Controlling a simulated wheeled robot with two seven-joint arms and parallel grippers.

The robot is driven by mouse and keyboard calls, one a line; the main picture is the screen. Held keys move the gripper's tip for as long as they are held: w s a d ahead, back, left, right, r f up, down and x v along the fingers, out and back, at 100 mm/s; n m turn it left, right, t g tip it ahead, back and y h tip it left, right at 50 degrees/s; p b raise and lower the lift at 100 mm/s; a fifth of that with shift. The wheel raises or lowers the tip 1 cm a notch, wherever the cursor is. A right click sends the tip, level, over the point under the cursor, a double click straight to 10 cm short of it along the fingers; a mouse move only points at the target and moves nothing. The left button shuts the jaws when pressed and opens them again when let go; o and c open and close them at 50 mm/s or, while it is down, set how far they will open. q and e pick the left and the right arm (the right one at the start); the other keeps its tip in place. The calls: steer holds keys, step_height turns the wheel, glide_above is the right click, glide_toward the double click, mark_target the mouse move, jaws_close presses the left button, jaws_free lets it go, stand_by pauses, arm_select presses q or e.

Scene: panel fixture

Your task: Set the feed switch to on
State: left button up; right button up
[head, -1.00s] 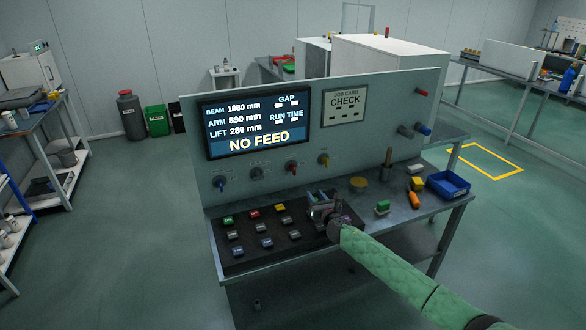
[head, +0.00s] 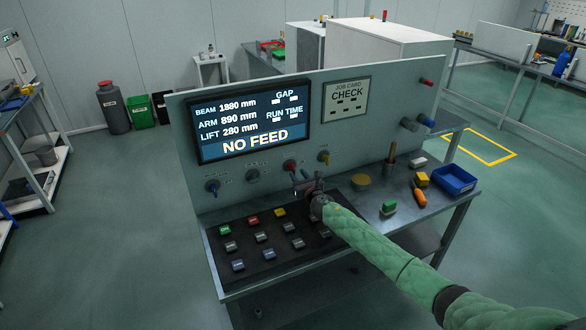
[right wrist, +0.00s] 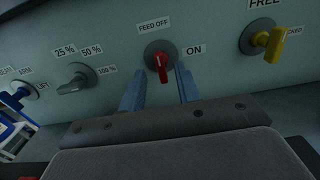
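The feed switch is a red knob (head: 291,166) on a round grey base, on the panel below the screen. In the right wrist view the red knob (right wrist: 161,66) has the label FEED OFF above it and ON to its right; its handle stands about vertical, in line with FEED OFF. The screen (head: 253,121) reads NO FEED. My right gripper (head: 308,188) is just in front of the panel, below the knob. My left gripper is out of view.
A blue knob (head: 212,186), a grey knob (head: 253,175) and a yellow knob (head: 324,157) flank the red one. A sloped black button board (head: 285,263) lies below my gripper. A blue bin (head: 456,181) and loose parts sit on the shelf to the right.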

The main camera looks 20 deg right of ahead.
mark_target(294, 170)
steer(key=w, duration=0.4)
steer(key=shift+w+a+f, duration=0.1)
steer(key=shift+a+f, duration=0.1)
steer(key=shift+f, duration=0.1)
steer(key=shift+w+r, duration=0.2)
steer(key=shift+w, duration=0.2)
steer(key=shift+w+f, duration=0.15)
jaws_close()
